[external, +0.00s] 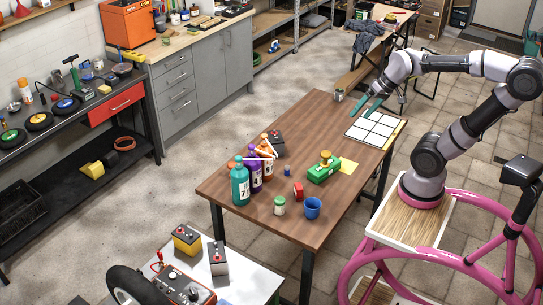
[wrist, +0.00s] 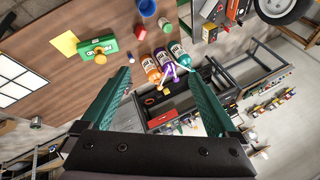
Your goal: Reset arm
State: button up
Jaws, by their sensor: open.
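My arm reaches out from the right in the external view and is bent above the far right end of the wooden table (external: 330,130). My gripper (external: 369,106) hangs in the air near the white gridded board (external: 376,129). Its two green fingers are spread apart, also in the wrist view (wrist: 163,90), with nothing between them. Beyond the fingers in the wrist view are the teal bottle (wrist: 181,56), the purple bottle (wrist: 163,58) and the orange bottle (wrist: 151,70), well away from the gripper.
The green vise-like block (external: 323,168), yellow sheet (external: 348,165), red block (external: 298,192), blue cup (external: 313,208), small jar (external: 280,205) and black battery (external: 274,142) are on the table. A metal can (external: 339,95) is at its far edge. The air around the gripper looks clear.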

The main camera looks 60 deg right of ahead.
jog(key=r+t, duration=0.1)
jog(key=s+d+r+h, duration=0.1)
jog(key=r, duration=0.1)
jog(key=shift+s+d+n+t, duration=0.1)
jog(key=shift+s+n+t, duration=0.1)
jog(key=shift+n+t, duration=0.15)
